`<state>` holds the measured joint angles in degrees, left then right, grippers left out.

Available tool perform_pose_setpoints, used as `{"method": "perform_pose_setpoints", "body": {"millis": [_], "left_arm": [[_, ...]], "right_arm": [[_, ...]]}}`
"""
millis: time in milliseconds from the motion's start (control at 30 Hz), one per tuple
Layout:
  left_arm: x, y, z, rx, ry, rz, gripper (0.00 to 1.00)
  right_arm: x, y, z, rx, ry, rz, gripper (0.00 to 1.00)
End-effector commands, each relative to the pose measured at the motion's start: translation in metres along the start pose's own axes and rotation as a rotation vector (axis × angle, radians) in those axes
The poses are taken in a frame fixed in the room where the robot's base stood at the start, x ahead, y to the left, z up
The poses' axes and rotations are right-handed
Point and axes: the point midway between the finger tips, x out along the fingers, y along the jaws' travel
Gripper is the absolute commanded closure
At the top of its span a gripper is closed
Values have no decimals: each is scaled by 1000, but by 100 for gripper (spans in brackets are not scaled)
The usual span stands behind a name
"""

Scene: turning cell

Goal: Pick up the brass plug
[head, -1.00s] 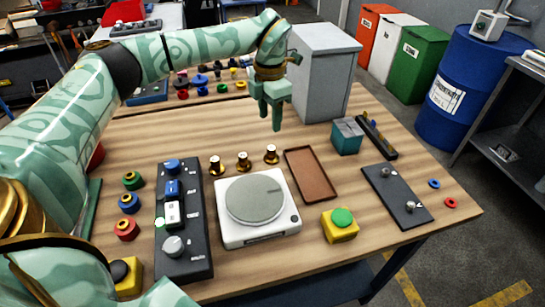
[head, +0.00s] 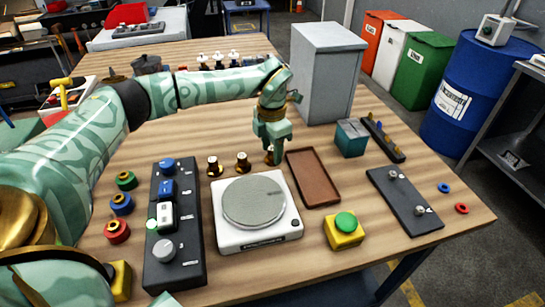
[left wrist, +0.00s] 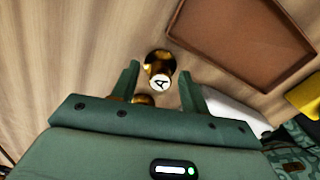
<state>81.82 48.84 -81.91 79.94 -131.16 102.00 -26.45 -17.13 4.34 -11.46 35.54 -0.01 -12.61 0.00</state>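Three brass plugs with white tops stand in a row behind the scale: a left one (head: 215,168), a middle one (head: 242,163) and a right one (head: 267,158). My left gripper (head: 273,156) points down at the right plug and partly hides it. In the left wrist view that plug (left wrist: 158,67), with a dark mark on its white top, shows between the ends of the two spread fingers (left wrist: 159,74). The gripper is open; I see no finger contact. Another plug (left wrist: 143,100) is partly hidden by the gripper body. My right gripper is not in view.
The white scale (head: 285,228) stands in front of the plugs. A brown tray (head: 314,178) lies close to the right. A black control panel (head: 160,262) is on the left, a yellow button box (head: 343,233) in front right, a grey cabinet (head: 330,75) behind.

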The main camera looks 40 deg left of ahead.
Motion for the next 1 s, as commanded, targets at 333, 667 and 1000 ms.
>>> {"method": "perform_pose_setpoints", "body": {"millis": [333, 667, 1000], "left_arm": [[0, 0, 0, 1, 0, 0, 100], [-21, 0, 1, 1, -4, 1, 100], [-102, -51, -14, 7, -7, 2, 100]], "right_arm": [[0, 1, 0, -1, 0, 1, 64], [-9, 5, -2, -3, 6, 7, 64], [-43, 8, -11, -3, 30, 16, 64]]}}
